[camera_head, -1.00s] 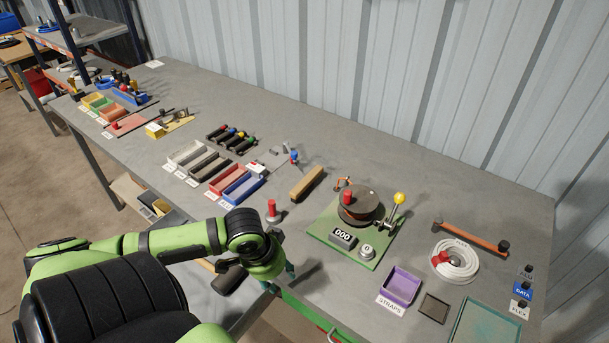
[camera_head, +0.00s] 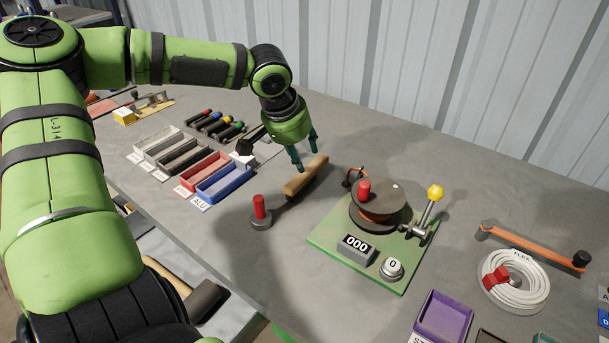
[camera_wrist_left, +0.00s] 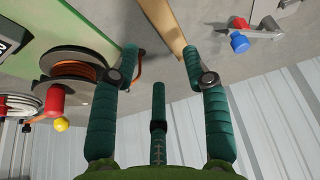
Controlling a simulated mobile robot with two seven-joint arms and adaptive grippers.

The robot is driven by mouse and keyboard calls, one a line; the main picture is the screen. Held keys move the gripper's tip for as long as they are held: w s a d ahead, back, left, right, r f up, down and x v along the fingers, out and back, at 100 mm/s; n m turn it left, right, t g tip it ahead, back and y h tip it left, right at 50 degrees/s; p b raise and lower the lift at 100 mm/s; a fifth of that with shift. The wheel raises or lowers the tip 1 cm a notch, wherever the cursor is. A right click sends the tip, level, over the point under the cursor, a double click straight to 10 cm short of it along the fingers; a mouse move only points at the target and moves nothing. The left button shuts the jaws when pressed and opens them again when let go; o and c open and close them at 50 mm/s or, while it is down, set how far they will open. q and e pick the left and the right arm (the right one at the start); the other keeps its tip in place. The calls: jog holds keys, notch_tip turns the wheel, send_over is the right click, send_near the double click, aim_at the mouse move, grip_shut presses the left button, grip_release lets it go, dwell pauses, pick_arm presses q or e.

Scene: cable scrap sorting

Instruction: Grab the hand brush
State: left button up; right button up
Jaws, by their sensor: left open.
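The hand brush (camera_head: 307,177), with a pale wooden body, lies on the grey bench behind the red-knobbed peg and left of the green reel plate. Its wood also shows at the top of the left wrist view (camera_wrist_left: 163,22). My left gripper (camera_head: 306,157) has green fingers and is open, pointing down just above and over the brush. In the left wrist view, the gripper (camera_wrist_left: 161,55) has its fingers spread to either side of the brush's end, with nothing held. Whether a finger touches the brush I cannot tell. My right gripper is out of view.
The reel stand (camera_head: 375,210) with a yellow-knobbed lever is close on the right. A red-knobbed peg (camera_head: 260,213) stands in front. Open bins (camera_head: 224,182) and several coloured-tip tools (camera_head: 214,123) lie left. A corrugated wall (camera_head: 420,70) rises behind.

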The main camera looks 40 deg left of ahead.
aim_at(307, 173)
pick_arm(q)
jog(key=x, duration=0.1)
jog(key=b+x, duration=0.1)
jog(key=x, duration=0.1)
jog(key=shift+w+a+f, duration=0.1)
jog(key=shift+w+a, duration=0.05)
jog(key=shift+a, duration=0.15)
jog(key=shift+w+a+f, duration=0.1)
jog(key=shift+f, duration=0.55)
jog(key=x, duration=0.4)
jog(key=shift+w+f+b, duration=0.2)
jog(key=shift+f+b, duration=0.1)
jog(key=shift+b, duration=0.1)
jog(key=shift+w+f, duration=0.2)
jog(key=shift+f, duration=0.1)
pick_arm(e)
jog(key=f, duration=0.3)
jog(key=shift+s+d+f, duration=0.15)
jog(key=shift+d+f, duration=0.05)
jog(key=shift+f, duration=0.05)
pick_arm(q)
jog(key=c, duration=0.9)
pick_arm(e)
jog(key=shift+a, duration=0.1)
